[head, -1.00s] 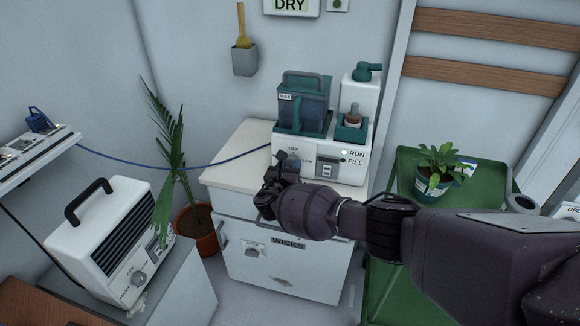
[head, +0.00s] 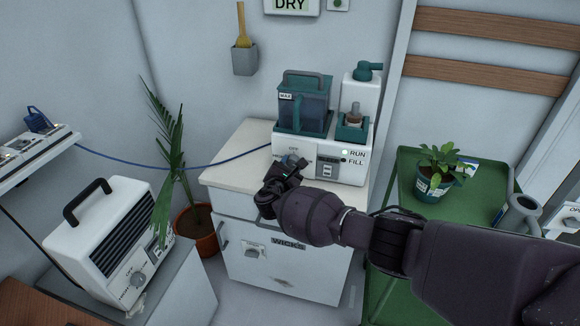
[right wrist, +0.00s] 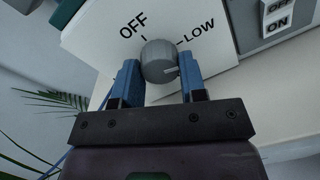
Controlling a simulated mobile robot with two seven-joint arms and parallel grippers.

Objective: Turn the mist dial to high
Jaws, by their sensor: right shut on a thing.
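The mister is a white unit (head: 310,171) with a teal-framed water tank (head: 303,105), standing on the cabinet top. Its grey round dial (right wrist: 159,61) shows in the right wrist view, with OFF printed at its upper left and LOW at its right. I cannot clearly tell where the dial points, and no HIGH label is readable there. My right gripper (right wrist: 158,82) has its two blue fingers on either side of the dial and is shut on it. In the head view the right gripper (head: 292,164) is at the unit's front face and partly hides the dial area. My left gripper is not in view.
The unit's RUN and FILL lights (head: 344,153) sit right of the dial, near a dark rocker switch panel (head: 327,168). A white heater (head: 112,245) and a potted palm (head: 198,220) stand left. A green cart (head: 400,225) with a potted plant (head: 437,180) stands right.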

